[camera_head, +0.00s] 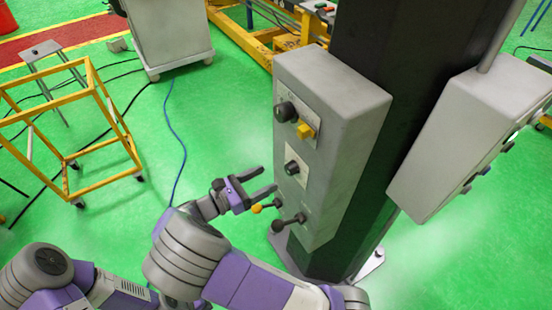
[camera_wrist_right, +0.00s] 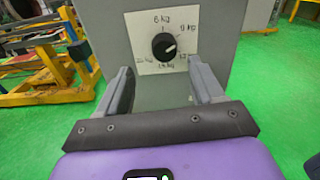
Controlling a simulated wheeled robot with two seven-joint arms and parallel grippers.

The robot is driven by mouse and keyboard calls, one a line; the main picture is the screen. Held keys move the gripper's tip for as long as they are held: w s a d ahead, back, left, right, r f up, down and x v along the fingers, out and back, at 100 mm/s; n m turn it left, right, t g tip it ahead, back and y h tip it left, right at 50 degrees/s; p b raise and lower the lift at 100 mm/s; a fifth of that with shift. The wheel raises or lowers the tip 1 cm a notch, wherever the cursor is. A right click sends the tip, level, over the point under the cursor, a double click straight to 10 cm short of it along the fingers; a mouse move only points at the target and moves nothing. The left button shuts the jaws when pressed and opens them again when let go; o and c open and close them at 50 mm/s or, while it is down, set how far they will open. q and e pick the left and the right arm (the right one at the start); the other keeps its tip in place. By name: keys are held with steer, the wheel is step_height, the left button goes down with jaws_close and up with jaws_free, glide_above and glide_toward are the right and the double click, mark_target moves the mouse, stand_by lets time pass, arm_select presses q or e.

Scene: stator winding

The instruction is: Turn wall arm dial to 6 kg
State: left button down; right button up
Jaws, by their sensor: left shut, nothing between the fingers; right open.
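The dial is a round black knob (camera_head: 292,168) on a white plate on the grey wall box, below an upper black knob. In the right wrist view the knob (camera_wrist_right: 164,46) has handwritten kg labels around it, with 6 kg at the top. Its light mark points right and slightly up, away from 6 kg. My right gripper (camera_head: 268,179) is open just left of the knob in the head view. In its wrist view the open fingers (camera_wrist_right: 163,80) stand below and either side of the knob, apart from it. My left gripper is out of view; only part of that arm shows.
The grey box (camera_head: 345,120) is on a dark column. An upper black knob (camera_head: 286,112) and yellow switch (camera_head: 306,131) are above the dial. A yellow-ended lever (camera_head: 257,208) and dark lever (camera_head: 278,227) stick out below my right gripper. A yellow frame (camera_head: 70,165) stands left.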

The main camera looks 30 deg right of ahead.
mark_target(287, 170)
steer(key=d+b, duration=0.1)
steer(key=d, duration=0.6)
steer(key=shift+d, duration=0.15)
steer(key=c, duration=1.1)
steer(key=shift+o, duration=0.2)
steer(key=shift+r+p, duration=0.15)
steer(key=shift+p, duration=0.5)
steer(key=n+p, duration=0.7)
steer(key=p, duration=0.4)
steer(key=n+p, duration=0.2)
steer(key=shift+w+n, duration=0.1)
steer(key=shift+n, duration=0.2)
steer(key=shift+f+n+p, duration=0.25)
steer(key=shift+n+p, duration=0.7)
steer(key=shift+n, duration=0.15)
